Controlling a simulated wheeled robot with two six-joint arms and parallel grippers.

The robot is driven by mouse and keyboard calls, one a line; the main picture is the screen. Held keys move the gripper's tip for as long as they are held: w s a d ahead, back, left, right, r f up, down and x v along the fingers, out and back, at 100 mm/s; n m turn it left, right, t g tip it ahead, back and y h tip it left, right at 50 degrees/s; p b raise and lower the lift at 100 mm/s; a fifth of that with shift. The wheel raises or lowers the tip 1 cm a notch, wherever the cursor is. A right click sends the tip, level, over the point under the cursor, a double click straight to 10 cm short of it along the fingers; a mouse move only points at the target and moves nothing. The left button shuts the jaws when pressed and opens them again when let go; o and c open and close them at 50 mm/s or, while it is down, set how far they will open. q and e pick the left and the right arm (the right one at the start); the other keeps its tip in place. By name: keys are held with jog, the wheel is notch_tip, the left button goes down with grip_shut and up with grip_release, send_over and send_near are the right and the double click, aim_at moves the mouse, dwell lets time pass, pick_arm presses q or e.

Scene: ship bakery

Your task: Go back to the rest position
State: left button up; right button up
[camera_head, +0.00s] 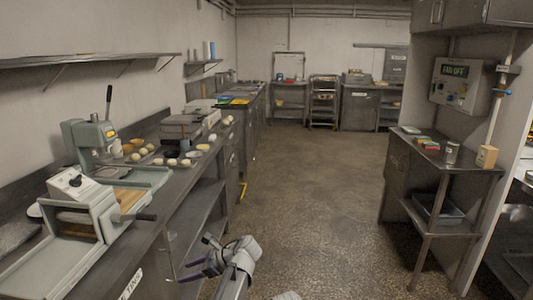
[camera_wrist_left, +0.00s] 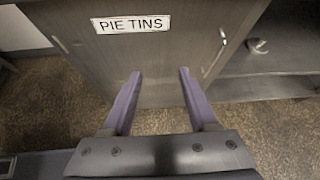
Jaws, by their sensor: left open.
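My left gripper (camera_head: 197,267) shows low in the middle of the head view, in front of the left counter's lower shelf. In the left wrist view its two purple fingers (camera_wrist_left: 159,85) stand apart with nothing between them. Beyond them is a grey cabinet door (camera_wrist_left: 190,45) with a "PIE TINS" label (camera_wrist_left: 131,24). The fingers point towards the door's lower part; I cannot tell the exact gap. My right gripper is in neither view.
The left counter (camera_head: 180,205) carries a grey machine with a tray (camera_head: 75,220), a lever press (camera_head: 90,140) and several pale dough balls. A small side table (camera_head: 455,165) stands at right below a control box (camera_head: 460,85). The speckled floor (camera_head: 310,190) between is clear.

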pick_arm(q)
jog(key=s+d+f+n+g+h, duration=0.1)
jog(key=s+d+f+n+h, duration=0.5)
jog(key=s+d, duration=0.4)
jog(key=s+d+f+n+g+h, duration=0.1)
jog(key=s+d+f+n+h, duration=0.3)
jog(key=s+d+n, duration=0.6)
notch_tip(320, 180, up, 16)
jog(key=s+a+m+p, duration=0.1)
jog(key=p, duration=1.5)
jog(key=shift+s+a, duration=0.25)
jog(key=shift+s, duration=0.1)
jog(key=shift+f, duration=0.1)
